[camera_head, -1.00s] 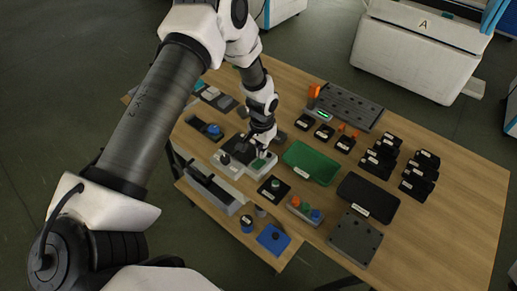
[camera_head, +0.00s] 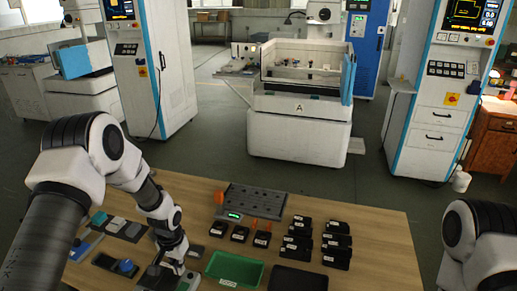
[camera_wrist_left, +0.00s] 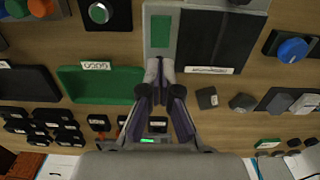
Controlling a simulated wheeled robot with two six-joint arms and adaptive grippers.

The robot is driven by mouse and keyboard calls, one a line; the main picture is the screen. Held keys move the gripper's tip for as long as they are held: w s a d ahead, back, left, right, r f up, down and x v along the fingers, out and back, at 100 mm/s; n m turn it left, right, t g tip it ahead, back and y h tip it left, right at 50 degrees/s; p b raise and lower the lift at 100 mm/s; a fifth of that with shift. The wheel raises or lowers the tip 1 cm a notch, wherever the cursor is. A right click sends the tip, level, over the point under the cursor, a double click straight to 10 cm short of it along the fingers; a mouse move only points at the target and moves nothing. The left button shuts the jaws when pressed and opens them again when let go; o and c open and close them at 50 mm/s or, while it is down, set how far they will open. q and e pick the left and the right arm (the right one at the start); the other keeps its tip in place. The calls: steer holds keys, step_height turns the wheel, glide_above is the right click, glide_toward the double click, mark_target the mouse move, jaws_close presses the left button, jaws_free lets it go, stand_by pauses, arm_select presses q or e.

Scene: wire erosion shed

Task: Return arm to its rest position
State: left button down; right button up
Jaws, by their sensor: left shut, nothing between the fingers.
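My left arm (camera_head: 110,160) comes in from the left and reaches down over the wooden table. Its gripper (camera_head: 178,266) is low over the near part of the table, close to a light grey box with a black top. In the left wrist view the gripper (camera_wrist_left: 159,68) has its fingertips together with nothing between them. The tips overlap the edge of the light grey box (camera_wrist_left: 162,8) with its green pad; I cannot tell whether they touch it. A link of my right arm shows at the right edge, and the right gripper is out of view.
A green tray (camera_head: 235,270) and a black tray (camera_head: 298,280) lie right of the gripper. Several black holders (camera_head: 298,238) stand farther right, with a slotted grey plate (camera_head: 255,201) behind. A blue-knobbed part (camera_head: 126,266) is left of the gripper. The table's right side is bare.

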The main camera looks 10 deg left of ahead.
arm_select(q)
steer(key=shift+g, duration=0.7)
steer(key=s+f, duration=0.1)
steer(key=f, duration=0.1)
steer(key=s+d+f+b, duration=0.1)
steer(key=s+f, duration=0.2)
steer(key=shift+s+d+f+b, duration=0.25)
steer(key=shift+s+f+b, duration=0.05)
steer(key=shift+s+f, duration=0.1)
steer(key=s+d+f+b, duration=0.1)
steer(key=s+d+f, duration=0.2)
steer(key=s, duration=0.8)
steer(key=s+d+f+n+t+b, duration=0.1)
steer(key=s+d+f, duration=0.3)
steer(key=s, duration=0.8)
steer(key=shift+s+f+b, duration=0.2)
steer(key=shift+s+b, duration=0.05)
steer(key=shift+b, duration=0.3)
